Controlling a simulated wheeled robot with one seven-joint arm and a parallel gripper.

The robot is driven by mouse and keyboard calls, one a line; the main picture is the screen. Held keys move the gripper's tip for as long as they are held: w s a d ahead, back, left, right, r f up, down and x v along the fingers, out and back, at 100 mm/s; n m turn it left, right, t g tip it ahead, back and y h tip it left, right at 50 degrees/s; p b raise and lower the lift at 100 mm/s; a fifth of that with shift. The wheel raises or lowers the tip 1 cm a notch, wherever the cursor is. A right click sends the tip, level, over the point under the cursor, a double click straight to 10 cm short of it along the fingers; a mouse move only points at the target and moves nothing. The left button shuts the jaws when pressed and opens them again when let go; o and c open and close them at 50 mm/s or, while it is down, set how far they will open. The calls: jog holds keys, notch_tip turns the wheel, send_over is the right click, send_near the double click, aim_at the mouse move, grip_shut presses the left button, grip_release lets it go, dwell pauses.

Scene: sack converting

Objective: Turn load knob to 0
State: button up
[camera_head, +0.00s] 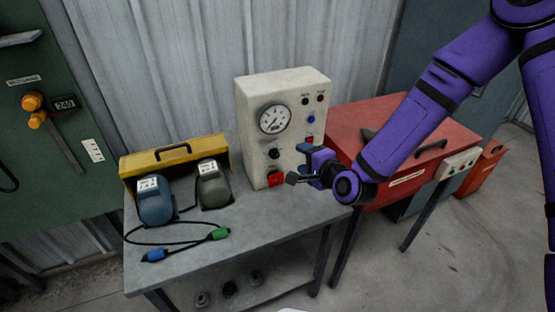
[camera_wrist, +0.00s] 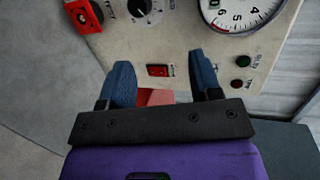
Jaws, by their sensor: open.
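A cream control box (camera_head: 252,106) stands on the grey bench. A black round knob (camera_head: 274,153) sits on its front below a dial gauge (camera_head: 274,119); the knob also shows at the top edge of the wrist view (camera_wrist: 146,10), partly cut off. Its label is too small to read, so I cannot tell surely that it is the load knob. A red-plated switch (camera_head: 276,179) is below it. My gripper (camera_head: 301,163) is in front of the box's right side, its blue fingers apart and empty. In the wrist view the fingers (camera_wrist: 160,68) stand either side of a red rocker switch (camera_wrist: 158,71).
Small red and green buttons (camera_wrist: 243,60) are on the box. A yellow case (camera_head: 172,156) with a blue and a grey device stands left on the bench (camera_head: 250,212), with a looped cable in front. A red cabinet (camera_head: 350,125) is close on the right.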

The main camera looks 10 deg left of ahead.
aim_at(276, 156)
jog(key=s+a+f+m+t+h, duration=0.1)
jog(key=s+a+f+m+t, duration=0.35)
jog(key=m, duration=0.65)
jog(key=x, duration=0.3)
jog(key=d+f+x, duration=0.1)
jog(key=x, duration=0.3)
jog(key=w+x, duration=0.1)
jog(key=x, duration=0.2)
jog(key=shift+w+d+f, duration=0.15)
jog(key=shift+f, duration=0.15)
jog(key=shift+c, duration=0.3)
jog(key=shift+n, duration=0.3)
jog(key=c, duration=0.9)
